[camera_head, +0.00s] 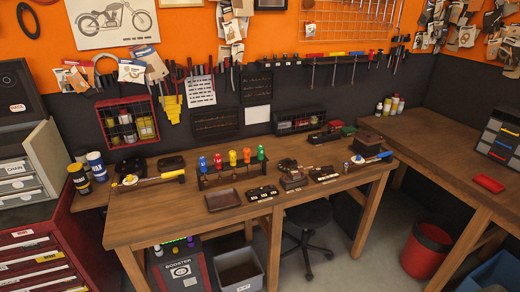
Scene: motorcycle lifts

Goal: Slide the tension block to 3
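I cannot make out which item is the tension block, and no numeral 3 is readable at this size. On the wooden workbench (200,228) a dark strip with pale marks (262,193) lies near the front edge. A similar dark strip (323,174) lies farther right. A brown blocky fixture (292,180) sits between them. Neither of my grippers shows.
A rack with several coloured knobs (232,170) stands mid-bench, behind a shallow brown tray (223,199). A black stool (308,218) stands under the front edge. A red drawer cabinet (40,250) is at the left, and a red bin (427,249) at the right.

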